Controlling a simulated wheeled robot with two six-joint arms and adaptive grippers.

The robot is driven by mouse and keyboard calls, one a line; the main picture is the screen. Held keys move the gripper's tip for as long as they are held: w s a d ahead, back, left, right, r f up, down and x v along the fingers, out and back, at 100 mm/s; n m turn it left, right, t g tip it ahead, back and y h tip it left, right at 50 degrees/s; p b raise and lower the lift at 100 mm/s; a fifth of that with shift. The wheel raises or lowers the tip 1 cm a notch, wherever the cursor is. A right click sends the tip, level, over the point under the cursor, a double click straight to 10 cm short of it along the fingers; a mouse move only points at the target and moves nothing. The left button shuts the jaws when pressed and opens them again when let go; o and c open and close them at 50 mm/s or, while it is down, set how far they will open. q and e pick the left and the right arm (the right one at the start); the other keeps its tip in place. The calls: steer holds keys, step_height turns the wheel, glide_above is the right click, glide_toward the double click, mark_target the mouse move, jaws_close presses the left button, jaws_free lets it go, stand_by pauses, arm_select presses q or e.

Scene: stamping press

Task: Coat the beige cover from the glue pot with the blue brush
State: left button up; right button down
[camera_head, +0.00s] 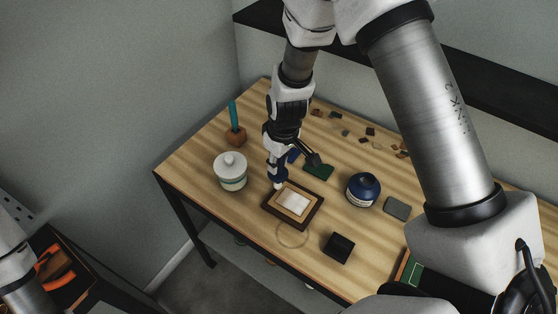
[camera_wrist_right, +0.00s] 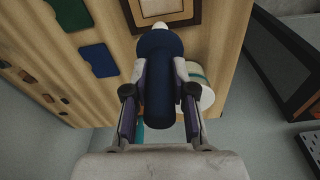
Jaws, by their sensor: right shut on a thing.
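My right gripper (camera_head: 277,172) is shut on the blue brush, a thick dark blue cylinder (camera_wrist_right: 157,75) with a pale tip (camera_wrist_right: 160,27). The brush points down, its tip (camera_head: 279,184) at the left edge of the beige cover (camera_head: 281,199); I cannot tell whether it touches. The cover has a whitish rectangle in its middle and lies in a dark brown frame (camera_head: 302,225). A white lidded pot (camera_head: 230,173) stands left of it, and a dark blue labelled jar (camera_head: 363,190) stands to its right. Which is the glue pot is unclear. My left gripper is out of view.
A teal-handled thing stands in a brown holder (camera_head: 236,137) at the back left. A green pad (camera_head: 318,171), a grey pad (camera_head: 397,208) and a black block (camera_head: 339,247) lie on the wooden table (camera_head: 190,165). Several small chips lie at the back. A clear ring lies in front.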

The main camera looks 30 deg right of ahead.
steer(key=r, duration=0.1)
steer(key=p, duration=0.1)
steer(key=s+r+p, duration=0.1)
steer(key=shift+d+r, duration=0.3)
steer(key=shift+r, duration=0.05)
steer(key=shift+w+r+p, duration=0.1)
steer(key=shift+r+p, duration=0.2)
steer(key=shift+r, duration=0.05)
steer(key=shift+r+p, duration=0.3)
steer(key=shift+w+a+r, duration=0.2)
steer(key=shift+r, duration=0.4)
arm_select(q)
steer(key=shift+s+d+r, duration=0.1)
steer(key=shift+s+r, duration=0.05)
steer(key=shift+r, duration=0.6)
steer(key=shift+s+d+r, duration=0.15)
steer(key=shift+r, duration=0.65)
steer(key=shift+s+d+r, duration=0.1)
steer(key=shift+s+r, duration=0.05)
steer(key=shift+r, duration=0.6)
arm_select(e)
steer(key=shift+s+d+r, duration=0.15)
steer(key=shift+r, duration=0.5)
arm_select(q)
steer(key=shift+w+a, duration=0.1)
